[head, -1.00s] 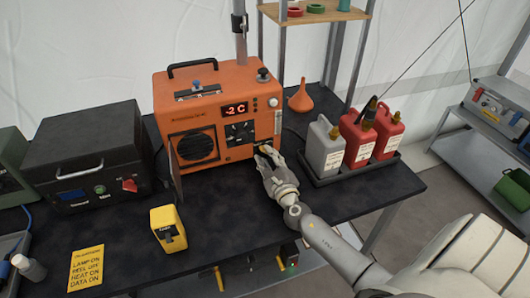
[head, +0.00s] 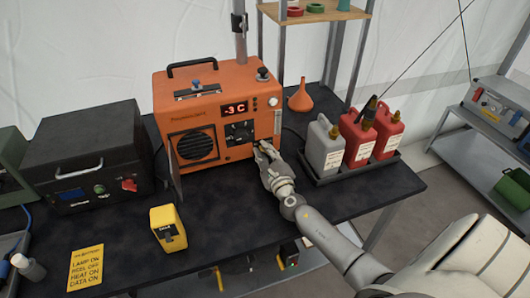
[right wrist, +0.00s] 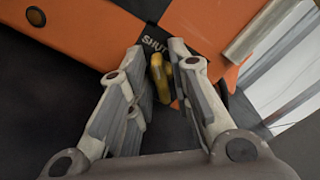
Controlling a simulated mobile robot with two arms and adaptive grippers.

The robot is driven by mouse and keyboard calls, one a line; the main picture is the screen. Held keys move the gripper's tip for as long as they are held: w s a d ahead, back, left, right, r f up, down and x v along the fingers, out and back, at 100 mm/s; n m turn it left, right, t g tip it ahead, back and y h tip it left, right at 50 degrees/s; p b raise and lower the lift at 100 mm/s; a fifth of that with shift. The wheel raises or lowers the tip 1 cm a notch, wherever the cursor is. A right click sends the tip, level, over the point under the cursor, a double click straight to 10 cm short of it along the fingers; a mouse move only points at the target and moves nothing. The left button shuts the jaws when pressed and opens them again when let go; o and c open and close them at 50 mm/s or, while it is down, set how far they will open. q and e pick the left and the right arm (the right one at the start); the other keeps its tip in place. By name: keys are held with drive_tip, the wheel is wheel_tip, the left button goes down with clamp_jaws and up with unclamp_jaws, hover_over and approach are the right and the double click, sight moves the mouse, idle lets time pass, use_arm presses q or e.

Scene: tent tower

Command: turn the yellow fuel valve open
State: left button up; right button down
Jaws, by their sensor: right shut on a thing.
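The orange heater unit (head: 215,120) stands on the dark table, with a display reading -3 C. My right gripper (head: 261,150) is at its lower right front corner. In the right wrist view the yellow fuel valve (right wrist: 159,72) is between the fingers of my right gripper (right wrist: 162,62), which is shut on it. A "SHUT" label (right wrist: 153,43) shows just above the valve on the orange and black panel. In the head view my gripper hides the valve. My left gripper is not in view.
A grey can (head: 325,148) and red cans (head: 358,140) stand in a black tray (head: 350,172) right of my gripper. An orange funnel (head: 300,97) is behind. A yellow device (head: 168,228) stands front left. The table's front middle is clear.

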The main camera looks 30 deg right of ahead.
drive_tip(key=m+b, duration=0.1)
drive_tip(key=m, duration=0.4)
drive_tip(key=shift+s+d+m+b, duration=0.1)
drive_tip(key=shift+m+b, duration=0.2)
drive_tip(key=shift+b, duration=0.1)
drive_tip(key=m+b, duration=0.1)
drive_tip(key=m, duration=0.4)
drive_tip(key=shift+d+b, duration=0.15)
drive_tip(key=shift+b, duration=0.2)
drive_tip(key=m+b, duration=0.1)
drive_tip(key=m, duration=0.3)
drive_tip(key=shift+d+m+b, duration=0.15)
drive_tip(key=shift+m+b, duration=0.15)
drive_tip(key=shift+m, duration=1.3)
drive_tip(key=c, duration=1.6)
unclamp_jaws()
drive_tip(key=shift+o, duration=0.2)
